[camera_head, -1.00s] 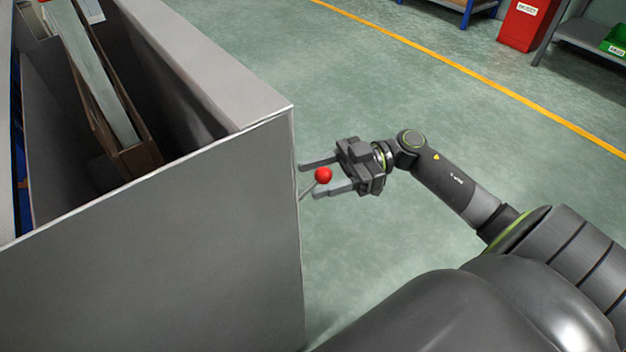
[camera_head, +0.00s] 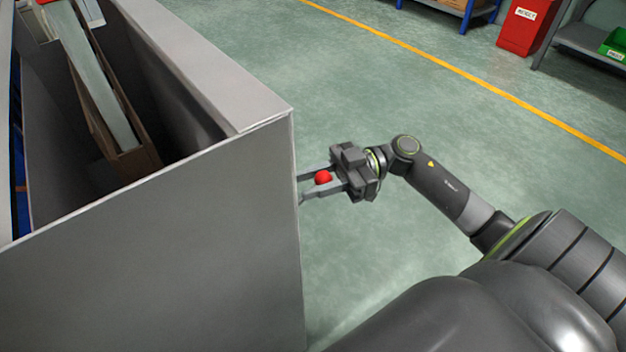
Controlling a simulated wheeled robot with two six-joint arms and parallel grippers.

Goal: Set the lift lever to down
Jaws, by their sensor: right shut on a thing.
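The lift lever has a red ball knob (camera_head: 323,177) and sticks out beside the right edge of a grey metal cabinet (camera_head: 170,240). My right gripper (camera_head: 312,183) is shut on the knob, with one finger on each side of it. The lever's rod is mostly hidden by the fingers, and its mount on the cabinet's side is out of sight. My left gripper is not in view.
The cabinet fills the left side, with an open top holding a brown wooden frame and a pale panel (camera_head: 100,85). A red REJECT bin (camera_head: 525,22) and a shelf with a green bin (camera_head: 615,44) stand far back right. The green floor between is clear.

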